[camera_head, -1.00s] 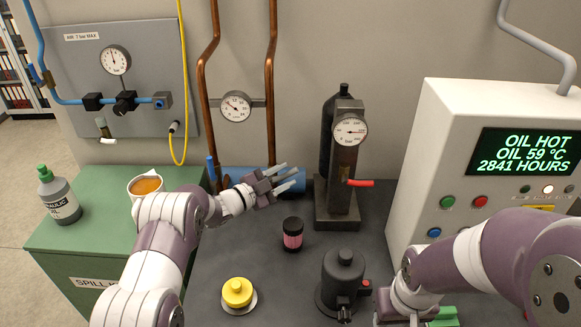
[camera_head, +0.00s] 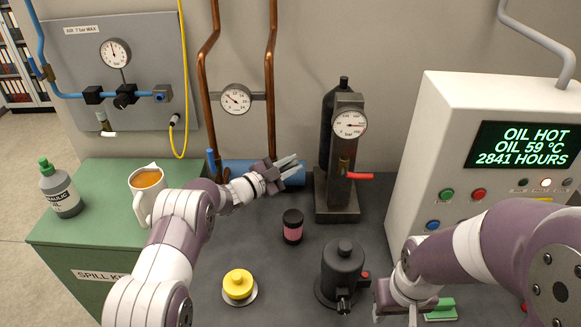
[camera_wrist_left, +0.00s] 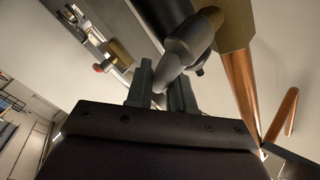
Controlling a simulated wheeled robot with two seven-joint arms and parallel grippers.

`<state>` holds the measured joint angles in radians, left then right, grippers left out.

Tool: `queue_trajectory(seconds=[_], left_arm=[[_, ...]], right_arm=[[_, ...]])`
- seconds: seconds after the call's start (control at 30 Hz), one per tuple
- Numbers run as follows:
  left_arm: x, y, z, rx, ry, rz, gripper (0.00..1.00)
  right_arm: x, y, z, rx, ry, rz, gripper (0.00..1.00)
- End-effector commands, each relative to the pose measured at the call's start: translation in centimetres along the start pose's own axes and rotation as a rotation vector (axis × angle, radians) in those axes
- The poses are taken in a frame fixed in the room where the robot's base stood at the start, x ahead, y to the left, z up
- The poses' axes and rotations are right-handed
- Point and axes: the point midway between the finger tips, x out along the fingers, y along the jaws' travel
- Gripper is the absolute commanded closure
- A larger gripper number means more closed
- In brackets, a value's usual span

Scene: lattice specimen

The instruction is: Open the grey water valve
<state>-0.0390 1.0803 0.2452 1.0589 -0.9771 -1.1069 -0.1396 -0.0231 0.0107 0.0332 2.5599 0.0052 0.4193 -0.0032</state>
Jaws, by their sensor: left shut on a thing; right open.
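In the left wrist view, a grey rounded handle (camera_wrist_left: 188,40), which looks like the grey water valve's, reaches down between the fingers of my left gripper (camera_wrist_left: 162,92). The fingers are shut on it. In the head view my left gripper (camera_head: 290,167) is in front of the blue cylinder (camera_head: 235,168) at the back of the bench. The grey handle cannot be made out there, and the valve body is mostly hidden.
A black-and-pink jar (camera_head: 292,226), a yellow knob (camera_head: 238,284) and a dark grey pump-like unit (camera_head: 343,270) stand on the bench. A dark column with a red lever (camera_head: 359,176) stands right of my left gripper. Copper pipes (camera_head: 271,60) rise behind it.

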Motion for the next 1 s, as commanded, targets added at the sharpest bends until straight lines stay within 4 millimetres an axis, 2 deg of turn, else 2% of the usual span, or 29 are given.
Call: queue_trajectory(seconds=[0.2,0.6,0.8,1.0], left_arm=[[-0.3,0.1,0.6,-0.068,0.058,-0.057,1.0],[-1.4,-1.3,0.3,-0.258,0.222,-0.212,1.0],[-1.8,-2.0,0.1,-0.329,0.282,-0.269,1.0],[-2.1,-2.5,-0.1,-0.37,0.316,-0.303,1.0]], right_arm=[[3.5,0.0,0.4,0.0,0.0,0.0,0.57],[10.1,0.0,1.2,0.0,0.0,0.0,0.57],[12.2,0.0,1.5,0.0,0.0,0.0,0.57],[13.3,0.0,1.6,0.0,0.0,0.0,0.57]])
